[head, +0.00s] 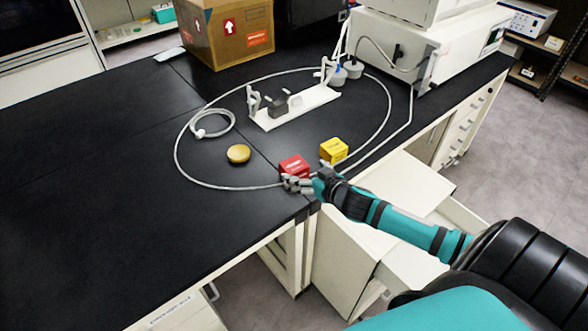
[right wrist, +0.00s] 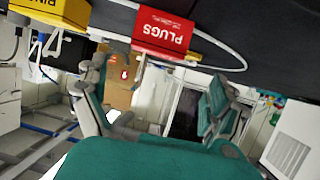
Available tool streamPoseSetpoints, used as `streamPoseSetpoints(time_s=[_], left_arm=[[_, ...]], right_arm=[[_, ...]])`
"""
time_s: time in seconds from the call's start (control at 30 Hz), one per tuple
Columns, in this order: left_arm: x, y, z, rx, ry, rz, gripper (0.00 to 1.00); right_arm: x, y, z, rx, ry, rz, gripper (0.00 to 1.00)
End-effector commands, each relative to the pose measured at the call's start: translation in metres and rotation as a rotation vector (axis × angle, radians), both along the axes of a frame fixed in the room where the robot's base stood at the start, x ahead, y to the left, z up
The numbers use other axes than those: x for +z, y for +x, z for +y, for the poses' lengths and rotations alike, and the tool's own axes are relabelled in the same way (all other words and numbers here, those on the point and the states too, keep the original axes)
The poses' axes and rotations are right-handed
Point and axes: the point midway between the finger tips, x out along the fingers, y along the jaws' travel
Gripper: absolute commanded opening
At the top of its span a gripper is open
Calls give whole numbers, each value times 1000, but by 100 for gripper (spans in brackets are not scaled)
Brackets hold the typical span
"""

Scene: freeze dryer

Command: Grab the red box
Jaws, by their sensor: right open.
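The red box (head: 293,166) sits on the black bench near its front edge. In the right wrist view the red box (right wrist: 164,32), with "PLUGS" printed on it, hangs at the upper middle because the picture is upside down. My right gripper (head: 300,185) is at the near side of the red box. In the right wrist view its fingers (right wrist: 155,62) are spread, with the box close to the tips and between them. Nothing appears gripped; whether a finger touches the box is hard to tell. My left gripper is not in view.
A yellow box (head: 334,150) stands just right of the red box. A gold round lid (head: 238,154) lies to the left. A thin white tube (head: 183,170) loops around these items. A white stand (head: 300,105) is behind. Drawers stand open below the bench edge. The left bench is clear.

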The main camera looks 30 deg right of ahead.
Motion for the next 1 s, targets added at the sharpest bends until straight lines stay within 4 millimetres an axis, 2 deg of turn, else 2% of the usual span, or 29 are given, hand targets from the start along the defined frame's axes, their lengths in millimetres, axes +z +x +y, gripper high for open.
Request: streamPoseSetpoints(time_s=[0.1,0.37,0.63,0.73,0.97,1.0], left_arm=[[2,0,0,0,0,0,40],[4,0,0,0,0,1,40],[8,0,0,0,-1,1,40],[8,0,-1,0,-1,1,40],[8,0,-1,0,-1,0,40],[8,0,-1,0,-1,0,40]], right_arm=[[-6,19,-1,-1,0,-2,96],[-16,35,-2,-1,0,0,96],[-35,67,-9,0,0,-1,96],[-39,73,-9,0,-1,0,96],[-40,74,-9,1,0,2,96],[-40,74,-9,1,0,2,94]])
